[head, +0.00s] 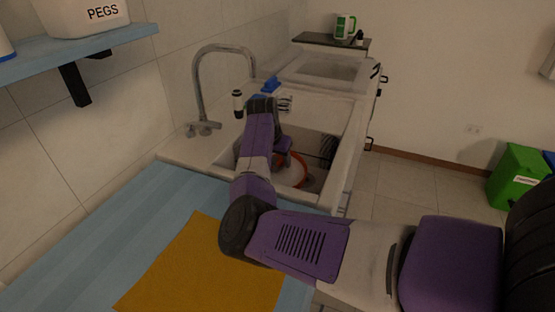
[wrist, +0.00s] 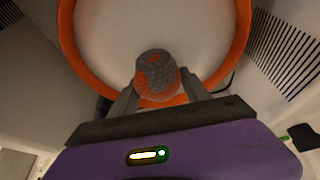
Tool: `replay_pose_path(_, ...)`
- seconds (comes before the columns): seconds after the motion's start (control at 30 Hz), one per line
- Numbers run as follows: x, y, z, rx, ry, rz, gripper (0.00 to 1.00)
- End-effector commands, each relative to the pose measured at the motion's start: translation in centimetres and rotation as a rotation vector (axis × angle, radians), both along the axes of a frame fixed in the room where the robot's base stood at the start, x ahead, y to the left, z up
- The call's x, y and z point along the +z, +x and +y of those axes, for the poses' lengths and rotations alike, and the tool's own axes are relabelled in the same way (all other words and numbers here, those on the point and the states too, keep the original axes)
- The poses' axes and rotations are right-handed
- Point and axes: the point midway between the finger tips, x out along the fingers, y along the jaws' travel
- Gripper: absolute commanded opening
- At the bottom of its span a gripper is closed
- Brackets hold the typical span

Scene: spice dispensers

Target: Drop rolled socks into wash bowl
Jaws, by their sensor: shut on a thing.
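The rolled socks (wrist: 157,72), grey with orange, sit between the fingers of my gripper (wrist: 160,92) in the wrist view. My gripper is shut on them. The wash bowl, with an orange rim (wrist: 69,40) and pale inside (wrist: 110,35), lies beyond the socks in the wrist view, and the socks overlap its near rim in the picture. In the head view the orange rim of the bowl (head: 302,172) shows inside the sink, partly hidden by my arm.
The sink (head: 345,150) has a tall tap (head: 200,85) at its left. A yellow cloth (head: 200,270) lies on the blue counter (head: 95,255) in front. A shelf with a PEGS container (head: 85,18) is at upper left. A green bin (head: 518,175) stands at right.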

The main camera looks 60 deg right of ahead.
Motion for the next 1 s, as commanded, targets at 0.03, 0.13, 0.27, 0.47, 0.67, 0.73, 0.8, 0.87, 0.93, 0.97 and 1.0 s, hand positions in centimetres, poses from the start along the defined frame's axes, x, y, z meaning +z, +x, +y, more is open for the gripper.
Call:
replay_pose_path(0.03, 0.1, 0.0, 0.0, 0.000, 0.000, 0.000, 0.15)
replay_pose_path(0.13, 0.1, 0.0, 0.0, 0.000, 0.000, 0.000, 0.73)
replay_pose_path(0.27, 0.1, 0.0, 0.0, 0.000, 0.000, 0.000, 0.80)
replay_pose_path(0.47, 0.1, 0.0, 0.0, 0.000, 0.000, 0.000, 0.80)
replay_pose_path(0.67, 1.7, 0.0, 0.6, 0.000, -0.003, 0.000, 0.80)
replay_pose_path(0.73, 2.8, 0.0, 1.1, 0.000, -0.003, -0.001, 0.80)
replay_pose_path(0.8, 3.9, 0.0, 1.5, 0.001, -0.003, -0.001, 0.80)
replay_pose_path(0.87, 4.8, 0.0, 1.9, 0.000, -0.003, -0.001, 0.80)
replay_pose_path(0.93, 5.7, -0.1, 2.3, -0.001, -0.002, -0.001, 0.80)
replay_pose_path(0.97, 6.0, -0.1, 2.4, 0.000, -0.002, -0.001, 0.80)
replay_pose_path(1.0, 6.4, -0.1, 2.6, -0.001, -0.002, -0.001, 0.80)
